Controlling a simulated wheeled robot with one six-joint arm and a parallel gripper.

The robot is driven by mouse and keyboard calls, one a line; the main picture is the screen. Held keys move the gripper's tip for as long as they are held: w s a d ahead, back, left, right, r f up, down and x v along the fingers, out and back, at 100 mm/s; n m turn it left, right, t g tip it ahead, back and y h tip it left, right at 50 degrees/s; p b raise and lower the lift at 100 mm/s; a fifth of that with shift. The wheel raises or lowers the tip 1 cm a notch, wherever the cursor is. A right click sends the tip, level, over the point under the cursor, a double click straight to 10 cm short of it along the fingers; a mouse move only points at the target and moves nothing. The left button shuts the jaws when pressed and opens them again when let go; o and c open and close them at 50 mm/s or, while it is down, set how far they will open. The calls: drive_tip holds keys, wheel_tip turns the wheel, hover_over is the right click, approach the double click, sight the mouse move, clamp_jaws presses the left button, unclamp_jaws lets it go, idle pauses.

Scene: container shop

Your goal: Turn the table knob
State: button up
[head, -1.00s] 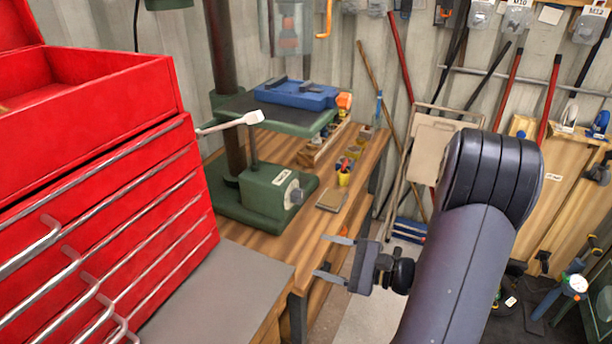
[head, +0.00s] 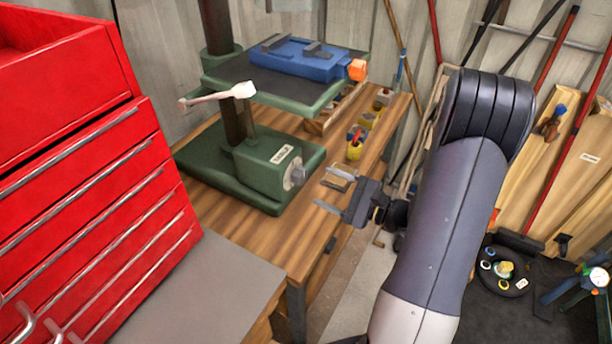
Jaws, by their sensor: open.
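A green drill-press-like machine stands on the wooden bench. Its green base box (head: 268,172) has a small grey round knob (head: 294,176) on its right face. Above it is a dark table (head: 265,85) with a green rim, carrying a blue vise (head: 300,60) with an orange knob (head: 357,70) at its right end. I cannot tell which knob is the table knob. My gripper (head: 322,193) is open and empty, right of the base box, its fingers pointing left, apart from both knobs.
A red tool chest (head: 90,190) fills the left. A yellow cup (head: 356,142) and small items stand on the wooden bench (head: 308,238) behind my gripper. Planks and long-handled tools lean at the right. Bare floor (head: 355,285) shows beside the bench.

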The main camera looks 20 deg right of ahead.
sight(304, 178)
drive_tip(key=x, duration=0.6)
drive_tip(key=shift+w+a+p, duration=0.25)
drive_tip(key=shift+a+p, duration=0.05)
drive_tip(key=shift+p, duration=0.1)
drive_tip(key=shift+c, duration=0.4)
drive_tip(key=c, duration=0.9)
drive_tip(key=shift+m, duration=0.3)
